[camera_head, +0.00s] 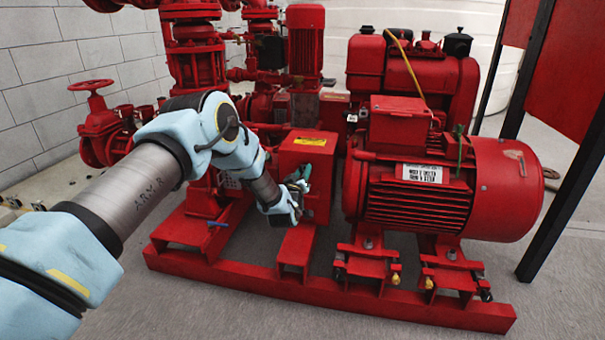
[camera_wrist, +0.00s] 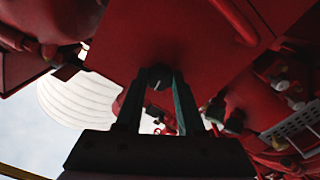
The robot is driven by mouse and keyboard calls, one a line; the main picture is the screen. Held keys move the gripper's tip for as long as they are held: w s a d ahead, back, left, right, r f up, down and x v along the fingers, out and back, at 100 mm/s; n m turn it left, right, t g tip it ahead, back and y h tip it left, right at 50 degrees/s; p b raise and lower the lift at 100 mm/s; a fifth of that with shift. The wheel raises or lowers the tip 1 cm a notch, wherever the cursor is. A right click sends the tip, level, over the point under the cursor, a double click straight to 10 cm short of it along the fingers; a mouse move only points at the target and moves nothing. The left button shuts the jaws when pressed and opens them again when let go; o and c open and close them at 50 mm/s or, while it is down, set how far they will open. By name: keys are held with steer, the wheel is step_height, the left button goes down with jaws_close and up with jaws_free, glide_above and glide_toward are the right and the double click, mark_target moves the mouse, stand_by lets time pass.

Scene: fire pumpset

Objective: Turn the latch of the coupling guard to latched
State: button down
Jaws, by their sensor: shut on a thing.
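The coupling guard (camera_head: 308,152) is a red box with a yellow label on top, between the pump and the red motor. My gripper (camera_head: 303,182) is at its front face in the head view. In the wrist view my gripper (camera_wrist: 160,82) has its two fingers converging on a small dark knob, the latch (camera_wrist: 159,72), at the edge of the red guard panel (camera_wrist: 165,35). The fingers are shut on the latch. The latch is hidden by my gripper in the head view, and its exact angle cannot be told.
The red motor (camera_head: 440,190) with a white label stands right of the guard. A red base frame (camera_head: 330,295) runs along the floor in front. A valve with a handwheel (camera_head: 92,88) stands at the left. Grey floor (camera_head: 200,310) in front is clear.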

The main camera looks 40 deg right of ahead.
steer(key=shift+m, duration=0.8)
steer(key=c, duration=0.5)
jaws_free()
steer(key=p+v, duration=0.2)
steer(key=v, duration=0.8)
steer(key=shift+s+a+p, duration=0.15)
steer(key=shift+a+p, duration=0.15)
steer(key=shift+a, duration=0.05)
